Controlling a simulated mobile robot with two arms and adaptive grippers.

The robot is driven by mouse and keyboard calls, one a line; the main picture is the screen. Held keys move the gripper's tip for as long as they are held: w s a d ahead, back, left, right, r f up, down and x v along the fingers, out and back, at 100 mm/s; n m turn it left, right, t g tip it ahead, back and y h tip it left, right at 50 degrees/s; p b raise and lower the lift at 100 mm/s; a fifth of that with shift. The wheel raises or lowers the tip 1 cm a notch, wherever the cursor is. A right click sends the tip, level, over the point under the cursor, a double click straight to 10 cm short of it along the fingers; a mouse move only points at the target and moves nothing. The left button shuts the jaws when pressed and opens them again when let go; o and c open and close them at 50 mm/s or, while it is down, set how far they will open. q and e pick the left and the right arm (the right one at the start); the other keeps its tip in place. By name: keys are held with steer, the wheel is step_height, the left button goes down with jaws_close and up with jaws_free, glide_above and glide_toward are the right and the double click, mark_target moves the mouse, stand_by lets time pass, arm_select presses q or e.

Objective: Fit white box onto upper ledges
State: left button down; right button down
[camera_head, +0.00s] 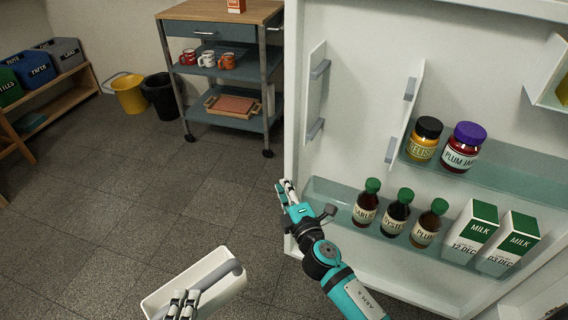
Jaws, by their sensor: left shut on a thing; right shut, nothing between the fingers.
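The white box (163,289) is an open bin at the bottom of the view, above the floor, with a grey bar across it. My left gripper (182,300) is at its lower edge, shut on the white box; the exact contact is unclear. On the fridge door, two upright white panels each carry two grey ledges. The upper ledges are the left upper ledge (320,69) and the right upper ledge (409,89). Nothing rests on them. My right gripper (287,190) is shut and empty, in front of the door's left edge, below the panels.
The lower ledges (315,129) (390,150) sit below. Door shelves hold a relish jar (422,143), a plum jam jar (461,152), bottles (397,215) and milk cartons (473,229). A cart (222,80) with mugs stands behind. Open floor (120,200) lies left.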

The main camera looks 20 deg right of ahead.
arm_select(q)
steer(key=shift+f+b, duration=0.3)
arm_select(e)
steer(key=w+d, duration=0.2)
steer(key=w, duration=0.7)
steer(key=shift+w+d, duration=0.25)
steer(key=shift+w, duration=0.1)
steer(key=shift+f, duration=0.1)
